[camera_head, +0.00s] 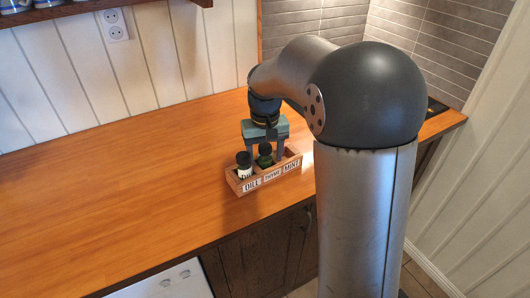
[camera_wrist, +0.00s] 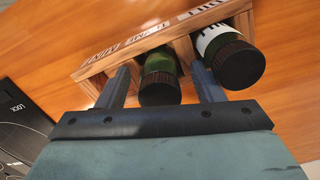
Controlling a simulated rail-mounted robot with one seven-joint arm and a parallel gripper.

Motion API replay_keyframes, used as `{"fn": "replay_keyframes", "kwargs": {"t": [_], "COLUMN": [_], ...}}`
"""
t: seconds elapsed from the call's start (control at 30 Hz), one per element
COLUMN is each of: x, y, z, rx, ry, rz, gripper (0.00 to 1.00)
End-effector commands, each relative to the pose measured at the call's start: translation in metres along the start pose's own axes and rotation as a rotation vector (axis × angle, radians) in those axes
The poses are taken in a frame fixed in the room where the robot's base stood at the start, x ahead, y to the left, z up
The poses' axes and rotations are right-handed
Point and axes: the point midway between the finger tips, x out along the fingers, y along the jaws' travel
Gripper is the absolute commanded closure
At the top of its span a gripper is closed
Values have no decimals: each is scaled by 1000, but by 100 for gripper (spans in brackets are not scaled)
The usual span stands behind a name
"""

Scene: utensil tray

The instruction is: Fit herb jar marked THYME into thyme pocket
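The wooden tray (camera_head: 262,180) stands near the counter's front edge, with pockets labelled DILL, THYME and MINT; its front also shows in the wrist view (camera_wrist: 150,45). A green jar with a dark lid (camera_head: 265,157) stands in the middle, THYME pocket; its own marking is hidden. In the wrist view this jar (camera_wrist: 159,80) is between the two fingers of my gripper (camera_wrist: 162,88), with gaps on both sides. My gripper (camera_head: 265,148) is open around it from above. How deep the jar sits is hard to tell.
A jar with a white label and black lid (camera_head: 244,165) is in the DILL pocket, just outside one finger; it also shows in the wrist view (camera_wrist: 228,55). The MINT pocket looks empty. A black panel marked LOCK (camera_wrist: 18,115) lies at left. The counter (camera_head: 130,170) left of the tray is clear.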

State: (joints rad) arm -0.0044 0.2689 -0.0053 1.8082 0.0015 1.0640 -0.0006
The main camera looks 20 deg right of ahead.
Motion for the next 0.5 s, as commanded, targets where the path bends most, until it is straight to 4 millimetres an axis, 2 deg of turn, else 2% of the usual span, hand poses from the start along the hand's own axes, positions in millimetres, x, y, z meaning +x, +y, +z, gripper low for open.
{"fn": "replay_keyframes", "kwargs": {"t": [0.27, 0.37, 0.5], "x": [-2, -11, -37], "y": [0, 0, 0], "z": [0, 0, -1], "rx": [0, 0, 0], "ry": [-1, 1, 4], "rz": [0, 0, 0], "gripper": [37, 37, 37]}}
